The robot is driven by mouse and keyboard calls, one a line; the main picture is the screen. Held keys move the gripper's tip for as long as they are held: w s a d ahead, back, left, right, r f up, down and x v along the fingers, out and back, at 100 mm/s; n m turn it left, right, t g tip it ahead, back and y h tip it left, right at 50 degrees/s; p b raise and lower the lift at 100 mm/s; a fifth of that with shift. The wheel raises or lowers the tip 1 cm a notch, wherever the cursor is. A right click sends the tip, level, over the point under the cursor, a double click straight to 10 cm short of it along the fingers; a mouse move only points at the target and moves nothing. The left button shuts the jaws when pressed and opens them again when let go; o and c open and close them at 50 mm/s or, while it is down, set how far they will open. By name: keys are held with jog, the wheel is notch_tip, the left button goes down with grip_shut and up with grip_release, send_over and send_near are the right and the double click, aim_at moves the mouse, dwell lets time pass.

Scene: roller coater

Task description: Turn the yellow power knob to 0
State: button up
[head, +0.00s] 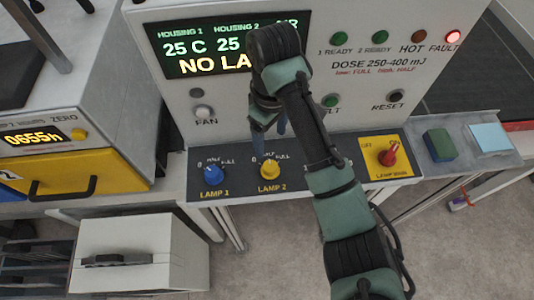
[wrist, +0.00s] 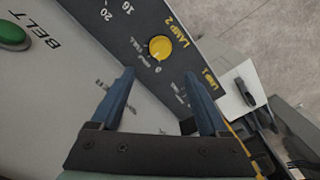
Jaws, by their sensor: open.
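The yellow knob (head: 269,169) labelled LAMP 2 is on the dark sloped control strip, with marks 0, HALF and FULL around it. It also shows in the wrist view (wrist: 160,47), beyond the fingertips and between their lines. A small mark shows on its face, but I cannot tell surely which setting it points to. My gripper (head: 270,132) is open and empty, with its blue fingers above and behind the knob, apart from it. In the wrist view my gripper (wrist: 159,75) has one finger on each side of the frame's middle.
A blue LAMP 1 knob (head: 213,174) sits left of the yellow one. A red knob (head: 388,154) on a yellow plate is at the right. My arm hides the strip between. The upright panel with its display (head: 190,50) stands close behind my gripper.

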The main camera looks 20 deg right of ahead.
aim_at(270, 166)
notch_tip(270, 166, down, 10)
jog(key=b, duration=0.4)
jog(key=shift+s+f, duration=0.15)
jog(key=shift+f, duration=0.7)
grip_shut()
